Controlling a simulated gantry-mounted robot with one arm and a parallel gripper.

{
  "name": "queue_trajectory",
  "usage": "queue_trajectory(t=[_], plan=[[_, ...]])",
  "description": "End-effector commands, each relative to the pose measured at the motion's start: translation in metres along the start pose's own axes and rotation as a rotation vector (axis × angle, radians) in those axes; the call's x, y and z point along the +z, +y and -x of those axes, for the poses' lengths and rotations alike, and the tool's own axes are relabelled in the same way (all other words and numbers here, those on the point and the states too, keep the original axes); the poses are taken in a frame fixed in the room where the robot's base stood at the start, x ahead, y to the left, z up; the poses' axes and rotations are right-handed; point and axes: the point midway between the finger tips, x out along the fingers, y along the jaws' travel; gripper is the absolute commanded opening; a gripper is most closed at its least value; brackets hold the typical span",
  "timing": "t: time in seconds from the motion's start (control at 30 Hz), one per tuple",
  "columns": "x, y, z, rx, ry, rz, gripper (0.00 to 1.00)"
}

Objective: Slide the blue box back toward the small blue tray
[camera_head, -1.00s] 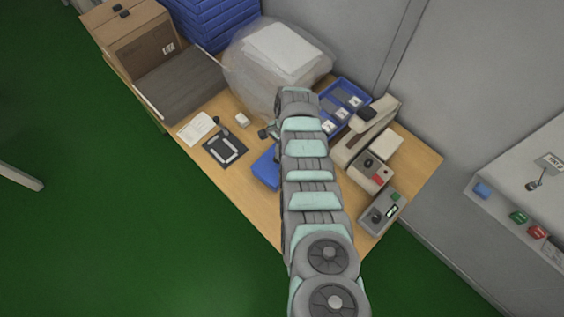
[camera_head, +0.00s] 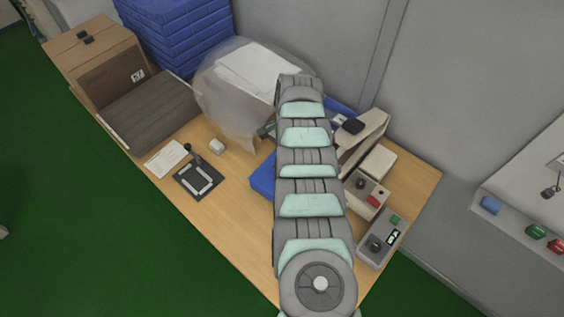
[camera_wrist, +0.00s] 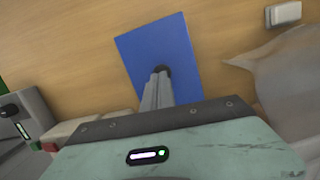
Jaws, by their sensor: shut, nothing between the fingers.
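The blue box (camera_head: 263,176) lies flat on the wooden table, partly hidden behind my arm in the head view. In the wrist view the blue box (camera_wrist: 152,48) shows its broad top face. My gripper (camera_wrist: 161,72) is shut and empty, with its fingertips over the box's top face in the picture; I cannot tell whether they touch it. In the head view my gripper is mostly hidden by my arm. The small blue tray (camera_head: 342,106) is at the back of the table near the wall, mostly hidden by my arm.
A clear bag with white sheets (camera_head: 250,75) stands behind the box. A beige machine (camera_head: 362,145) and grey control boxes (camera_head: 380,240) are on the right. A dark fixture (camera_head: 197,180), a small white block (camera_head: 217,146) and a paper (camera_head: 166,158) lie left. Bare table lies in front.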

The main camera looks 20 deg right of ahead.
Motion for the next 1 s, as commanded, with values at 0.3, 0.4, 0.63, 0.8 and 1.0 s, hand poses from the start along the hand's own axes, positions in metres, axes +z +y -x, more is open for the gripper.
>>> queue_trajectory(t=[0.3,0.4,0.63,0.8,1.0], plan=[[-0.004,0.009,-0.006,0.013,0.000,-0.012,0.00],[-0.002,0.009,0.005,0.013,0.000,-0.012,0.00],[-0.001,0.005,0.013,0.007,0.002,-0.007,0.00],[-0.001,0.002,0.035,0.003,0.005,-0.004,0.00],[-0.002,0.000,0.071,-0.001,0.008,-0.005,0.00]])
